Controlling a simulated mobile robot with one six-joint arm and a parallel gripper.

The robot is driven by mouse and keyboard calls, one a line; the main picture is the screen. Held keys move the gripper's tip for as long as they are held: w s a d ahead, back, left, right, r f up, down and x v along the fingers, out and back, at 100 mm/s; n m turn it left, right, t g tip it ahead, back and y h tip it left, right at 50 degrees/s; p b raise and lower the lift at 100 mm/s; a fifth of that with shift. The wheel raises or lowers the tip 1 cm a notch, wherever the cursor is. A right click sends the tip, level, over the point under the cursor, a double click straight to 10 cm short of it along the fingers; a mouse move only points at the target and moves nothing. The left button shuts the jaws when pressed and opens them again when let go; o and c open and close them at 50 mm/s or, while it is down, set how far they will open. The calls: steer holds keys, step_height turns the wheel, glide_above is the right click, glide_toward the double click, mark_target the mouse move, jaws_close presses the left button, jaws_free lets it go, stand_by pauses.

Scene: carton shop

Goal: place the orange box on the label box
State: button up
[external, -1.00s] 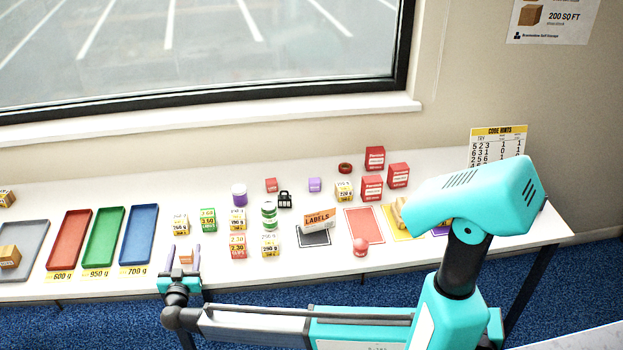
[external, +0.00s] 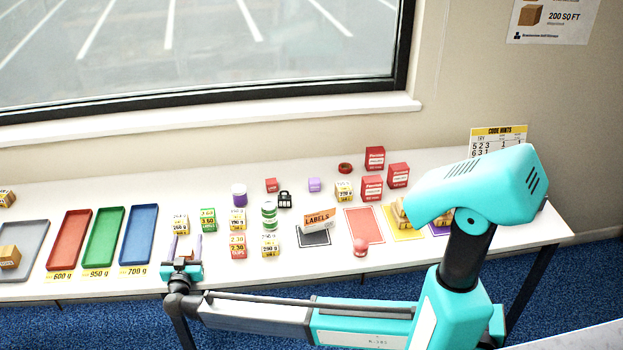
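The label box (external: 319,219), orange and white and marked "LABELS", sits tilted on a dark mat (external: 314,239) in the middle of the table. My gripper (external: 186,246) is low at the table's front edge, left of the label box, its two purple fingers pointing away from the camera and standing apart.
Several small priced cartons (external: 238,220) stand just right of and beyond my gripper. A green-and-white can (external: 269,215) and a red ball (external: 360,247) flank the label box. Blue (external: 139,235), green (external: 104,238) and red (external: 69,240) trays lie to the left.

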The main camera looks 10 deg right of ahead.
steer(key=c, duration=1.3)
steer(key=shift+r, duration=0.2)
steer(key=shift+r+b, duration=1.15)
steer(key=shift+r, duration=3.7)
